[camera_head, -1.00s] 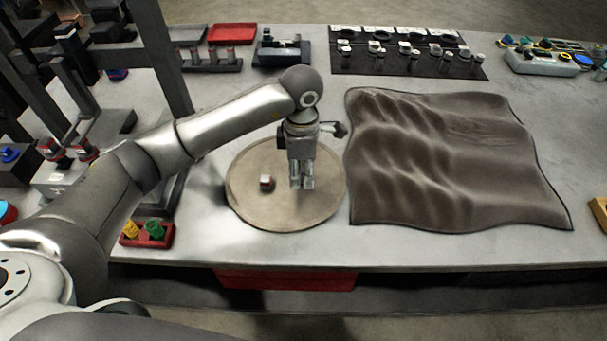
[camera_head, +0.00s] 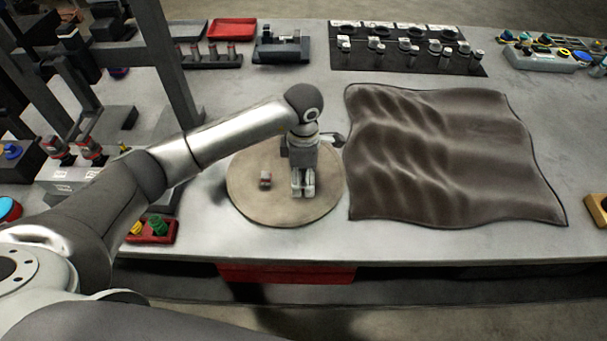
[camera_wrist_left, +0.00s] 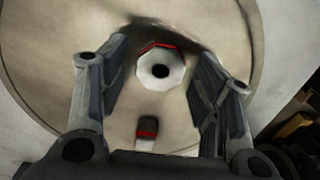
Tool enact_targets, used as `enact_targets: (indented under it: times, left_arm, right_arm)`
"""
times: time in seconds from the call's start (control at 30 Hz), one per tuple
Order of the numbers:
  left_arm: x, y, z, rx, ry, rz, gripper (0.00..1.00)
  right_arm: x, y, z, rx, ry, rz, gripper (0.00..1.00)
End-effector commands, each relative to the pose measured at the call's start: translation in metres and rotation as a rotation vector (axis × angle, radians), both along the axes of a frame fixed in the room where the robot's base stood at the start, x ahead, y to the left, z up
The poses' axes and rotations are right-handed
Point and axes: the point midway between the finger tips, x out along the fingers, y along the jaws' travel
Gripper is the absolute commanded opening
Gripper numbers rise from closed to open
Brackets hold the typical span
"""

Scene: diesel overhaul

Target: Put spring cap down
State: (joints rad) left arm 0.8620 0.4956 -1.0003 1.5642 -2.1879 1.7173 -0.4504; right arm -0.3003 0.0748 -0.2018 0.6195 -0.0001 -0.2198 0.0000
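My left gripper (camera_head: 304,190) is low over the right part of a round tan disc (camera_head: 245,207) on the bench. In the left wrist view the fingers (camera_wrist_left: 158,62) stand apart. A small pale octagonal cap with a dark centre hole and a red edge (camera_wrist_left: 173,79) shows between the fingertips, with a gap visible at its left; I take it for the spring cap. Whether it touches the disc is unclear. A small dark, red and white piece (camera_wrist_left: 147,129) shows nearer the palm. One small reddish piece (camera_head: 265,180) stands on the disc left of the gripper in the head view. My right gripper is not in view.
A rumpled brown cloth (camera_head: 450,155) lies just right of the disc. A small red tray (camera_head: 152,232) with yellow and green pieces is at the front left. A dark mat (camera_head: 400,62) with several metal parts is at the back. Dark fixtures crowd the left.

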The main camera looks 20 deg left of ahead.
Motion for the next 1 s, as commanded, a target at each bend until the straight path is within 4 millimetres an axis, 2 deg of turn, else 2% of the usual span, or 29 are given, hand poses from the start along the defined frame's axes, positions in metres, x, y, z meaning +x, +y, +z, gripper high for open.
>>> enact_targets:
  times: [0.37,0.43,0.8,1.0]
  left_arm:
    - [0.000,0.000,0.005,0.000,0.000,0.001,0.60]
    - [0.001,0.000,0.011,-0.001,-0.003,0.000,0.60]
    - [0.002,0.000,0.089,0.001,-0.006,0.000,0.60]
    - [0.001,0.000,0.115,0.001,-0.002,0.001,0.60]
  right_arm:
    - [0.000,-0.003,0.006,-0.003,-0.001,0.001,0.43]
    - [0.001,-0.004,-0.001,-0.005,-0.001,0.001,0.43]
    - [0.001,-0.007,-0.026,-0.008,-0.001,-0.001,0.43]
    - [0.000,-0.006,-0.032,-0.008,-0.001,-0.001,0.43]
